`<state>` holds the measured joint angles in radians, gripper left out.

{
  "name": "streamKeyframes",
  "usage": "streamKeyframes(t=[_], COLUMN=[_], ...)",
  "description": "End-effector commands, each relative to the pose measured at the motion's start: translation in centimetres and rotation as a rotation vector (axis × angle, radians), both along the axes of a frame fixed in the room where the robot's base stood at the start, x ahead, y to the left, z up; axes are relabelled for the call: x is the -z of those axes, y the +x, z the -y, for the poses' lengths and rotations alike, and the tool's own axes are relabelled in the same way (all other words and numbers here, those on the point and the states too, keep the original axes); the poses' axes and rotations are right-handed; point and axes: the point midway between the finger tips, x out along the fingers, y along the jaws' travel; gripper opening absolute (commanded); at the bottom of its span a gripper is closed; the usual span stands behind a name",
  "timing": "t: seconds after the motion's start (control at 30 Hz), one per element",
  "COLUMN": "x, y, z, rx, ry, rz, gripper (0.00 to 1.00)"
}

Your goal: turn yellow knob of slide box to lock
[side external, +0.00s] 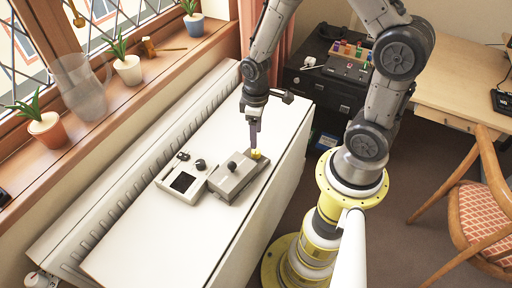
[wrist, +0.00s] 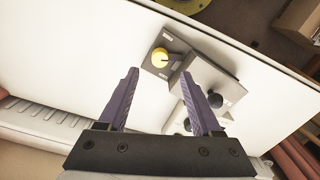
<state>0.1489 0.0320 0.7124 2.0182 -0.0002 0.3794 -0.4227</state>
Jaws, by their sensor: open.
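In the wrist view the yellow knob (wrist: 160,56) sits on a dark panel with small white labels, beyond my fingertips; the dark knob (wrist: 215,101) is lower right, beside the right finger. My gripper (side external: 253,140) is just above the yellow knob end in the side view. In the wrist view my gripper (wrist: 162,75) has its two purple fingers apart, with nothing held. Contact with the knob cannot be told.
A pale device (side external: 184,178) with a dark screen and knobs lies left of the slide box. The white surface (side external: 225,225) is clear in front. Plant pots (side external: 128,70) and a glass jug (side external: 82,90) line the windowsill. A black cabinet (side external: 325,88) stands behind.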

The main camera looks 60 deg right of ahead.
Motion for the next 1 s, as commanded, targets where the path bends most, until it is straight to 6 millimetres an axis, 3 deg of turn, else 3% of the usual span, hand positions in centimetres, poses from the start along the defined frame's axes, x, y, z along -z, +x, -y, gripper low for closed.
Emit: streamKeyframes(t=[0.1,0.33,0.8,1.0], x=[2.5,5.7,6.8,6.8], y=[-0.2,-0.1,0.0,0.0], z=[0.0,0.0,0.0,0.0], rx=[0.001,0.001,0.001,0.001], ry=[0.001,0.0,0.0,0.0], rz=[-0.007,-0.003,0.001,0.001], gripper=[0.66,0.66,0.66,0.3])
